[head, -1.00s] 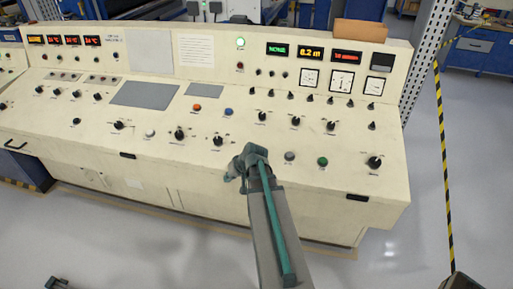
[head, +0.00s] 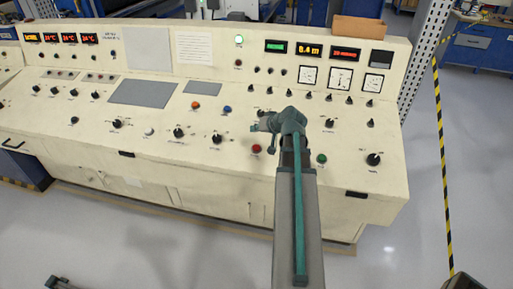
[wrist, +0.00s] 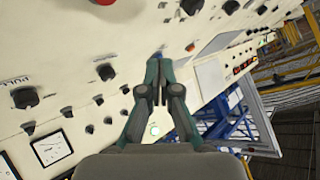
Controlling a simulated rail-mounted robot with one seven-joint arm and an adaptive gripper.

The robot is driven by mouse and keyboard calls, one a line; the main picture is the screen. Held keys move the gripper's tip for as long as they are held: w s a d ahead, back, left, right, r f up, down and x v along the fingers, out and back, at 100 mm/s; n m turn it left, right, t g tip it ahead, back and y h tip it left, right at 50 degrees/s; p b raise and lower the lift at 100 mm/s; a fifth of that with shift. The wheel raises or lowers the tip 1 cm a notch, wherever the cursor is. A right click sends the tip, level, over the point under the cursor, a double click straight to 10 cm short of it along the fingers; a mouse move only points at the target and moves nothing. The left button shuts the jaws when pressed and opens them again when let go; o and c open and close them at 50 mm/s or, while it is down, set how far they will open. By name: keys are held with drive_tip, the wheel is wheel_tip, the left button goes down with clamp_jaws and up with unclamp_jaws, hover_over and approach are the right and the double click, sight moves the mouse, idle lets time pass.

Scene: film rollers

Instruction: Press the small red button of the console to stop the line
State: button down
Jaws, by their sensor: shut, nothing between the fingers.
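The console (head: 75,140) is a long cream desk with a sloped panel and an upright back panel. A round red button (head: 256,148) is on the front of the slope, left of my arm; a red button also shows at the upper left of the wrist view (wrist: 106,72). A smaller dark red button (head: 238,63) is on the upright panel below a lit green lamp (head: 239,40). My gripper (head: 256,127) is shut and empty, above the slope just behind the front red button in the head view. In the wrist view its fingers (wrist: 159,75) are together; contact with the panel cannot be told.
An orange-red button (head: 195,105) and a blue button (head: 227,110) lie left of my gripper. A green button (head: 321,159) is right of my arm, and black knobs (head: 373,159) surround these. The floor in front is open.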

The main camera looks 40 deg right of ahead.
drive_tip(key=shift+f, duration=0.15)
drive_tip(key=b, duration=0.4)
hover_over(257, 149)
wheel_tip(257, 149, down, 7)
drive_tip(key=shift+s+a+r, duration=0.1)
drive_tip(key=shift+a, duration=0.05)
drive_tip(key=shift+d+f+b, duration=0.2)
drive_tip(key=shift+f+b, duration=0.15)
drive_tip(key=shift+f, duration=0.45)
idle(0.7)
drive_tip(key=shift+f+b, duration=0.4)
drive_tip(key=shift+b, duration=0.15)
drive_tip(key=shift+w+d+f+b, duration=0.15)
drive_tip(key=shift+w+f+b, duration=0.1)
drive_tip(key=shift+f+b, duration=0.2)
idle(0.6)
drive_tip(key=shift+r, duration=0.15)
drive_tip(key=shift+s+a+r+p, duration=0.1)
drive_tip(key=shift+r+p, duration=0.1)
drive_tip(key=shift+r, duration=0.2)
drive_tip(key=shift+s+a+r+p, duration=0.1)
drive_tip(key=shift+r+p, duration=0.05)
drive_tip(key=shift+r, duration=0.2)
